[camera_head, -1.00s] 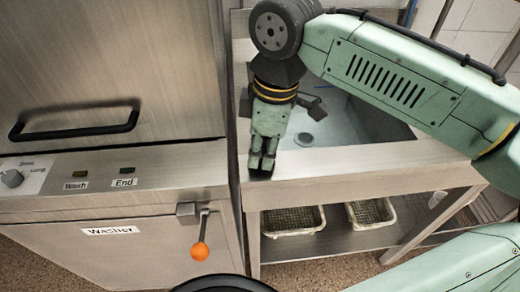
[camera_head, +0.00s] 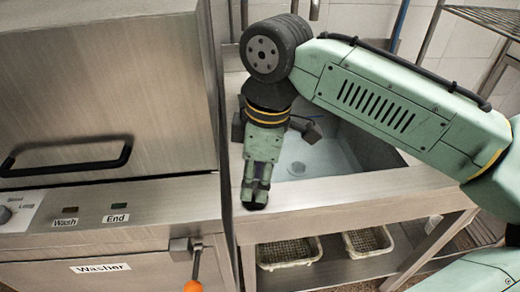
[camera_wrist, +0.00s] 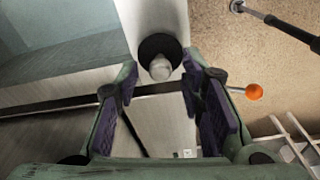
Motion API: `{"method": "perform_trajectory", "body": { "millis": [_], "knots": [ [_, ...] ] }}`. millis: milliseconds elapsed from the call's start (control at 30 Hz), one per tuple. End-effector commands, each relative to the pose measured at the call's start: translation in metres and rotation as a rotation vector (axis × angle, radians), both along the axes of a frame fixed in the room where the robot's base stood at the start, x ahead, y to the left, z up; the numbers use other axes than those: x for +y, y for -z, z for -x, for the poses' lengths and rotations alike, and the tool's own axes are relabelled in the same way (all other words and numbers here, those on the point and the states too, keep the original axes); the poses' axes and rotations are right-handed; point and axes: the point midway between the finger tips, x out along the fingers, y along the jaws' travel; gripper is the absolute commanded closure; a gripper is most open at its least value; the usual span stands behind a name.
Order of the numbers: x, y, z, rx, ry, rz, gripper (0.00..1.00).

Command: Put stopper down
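The stopper, a black disc with a pale grey knob (camera_wrist: 160,60), rests on the steel sink counter (camera_wrist: 152,18) in the wrist view. My gripper (camera_wrist: 163,80) is open, its purple-padded fingers apart on either side of the knob, with visible gaps. In the head view my gripper (camera_head: 256,197) points down at the front left corner of the sink counter (camera_head: 330,190). A dark patch shows at its tips there, but I cannot tell stopper from fingertips. The sink basin (camera_head: 325,150) with its drain lies behind it.
A steel washer (camera_head: 110,235) stands close at the left, with an orange-knobbed lever (camera_head: 194,286) that also shows in the wrist view (camera_wrist: 254,92). Two perforated baskets (camera_head: 290,253) (camera_head: 368,242) sit on the shelf under the sink.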

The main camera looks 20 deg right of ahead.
Motion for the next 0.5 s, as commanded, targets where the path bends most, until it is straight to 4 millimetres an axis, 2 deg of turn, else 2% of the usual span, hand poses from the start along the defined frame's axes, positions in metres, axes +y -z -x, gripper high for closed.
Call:
{"method": "perform_trajectory", "body": {
  "millis": [300, 500],
  "knots": [
    [-0.007, -0.068, 0.003, -0.003, -0.001, -0.003, 0.64],
    [-0.010, -0.094, 0.005, -0.001, -0.001, -0.003, 0.64]
  ]
}}
